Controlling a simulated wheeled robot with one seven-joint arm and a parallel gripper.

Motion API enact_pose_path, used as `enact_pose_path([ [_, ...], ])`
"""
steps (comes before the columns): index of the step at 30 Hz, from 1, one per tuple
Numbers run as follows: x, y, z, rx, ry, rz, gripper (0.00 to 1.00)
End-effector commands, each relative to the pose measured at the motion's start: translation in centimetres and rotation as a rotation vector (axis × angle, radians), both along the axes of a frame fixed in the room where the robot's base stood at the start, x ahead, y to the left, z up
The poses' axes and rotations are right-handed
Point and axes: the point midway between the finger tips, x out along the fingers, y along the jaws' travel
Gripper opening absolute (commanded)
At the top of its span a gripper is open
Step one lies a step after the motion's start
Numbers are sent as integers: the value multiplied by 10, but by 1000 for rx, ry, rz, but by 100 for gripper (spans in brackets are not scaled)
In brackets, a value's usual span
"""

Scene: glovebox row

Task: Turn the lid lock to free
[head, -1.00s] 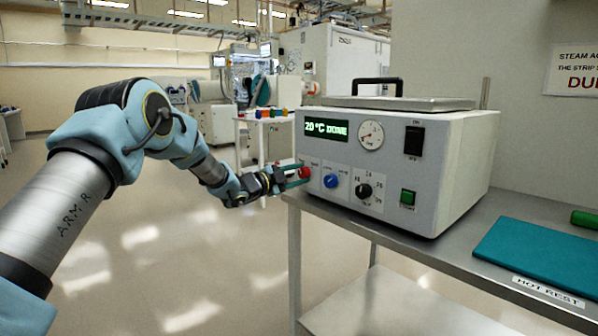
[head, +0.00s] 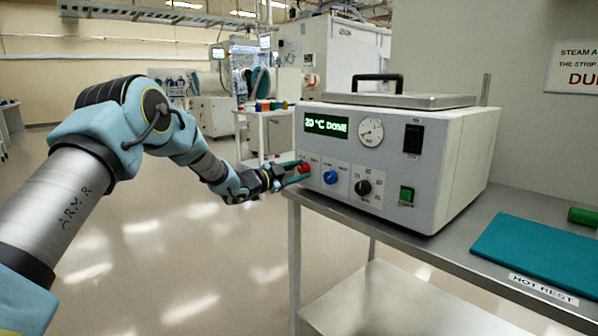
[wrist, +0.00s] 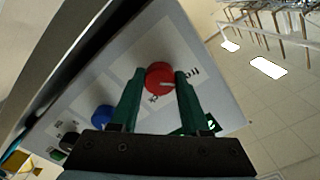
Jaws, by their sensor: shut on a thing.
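The lid lock appears to be the red knob (head: 305,168) at the left end of the front panel of a white bench unit (head: 440,200). It also shows in the wrist view as a red round knob (wrist: 158,76) with a pale pointer line. My gripper (head: 296,174) reaches it from the left. In the wrist view, the green fingers of my gripper (wrist: 159,80) stand on both sides of the knob, shut on it. The lid (head: 400,99) with a black handle lies flat on top.
A blue knob (head: 330,177) and a black knob (head: 363,188) sit close to the right of the red one. The display (head: 326,125) reads about 20 °C DONE. A teal mat (head: 545,255) lies on the steel bench at right. The floor at left is clear.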

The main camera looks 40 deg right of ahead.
Motion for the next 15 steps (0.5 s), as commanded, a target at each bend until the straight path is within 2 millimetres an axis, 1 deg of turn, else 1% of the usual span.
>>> enact_pose_path([
  [2,1,0,-1,2,2,1,0],
  [3,1,0,-1,2,2,1,50],
  [10,0,0,-1,1,1,1,76],
  [15,0,0,0,1,0,1,76],
])
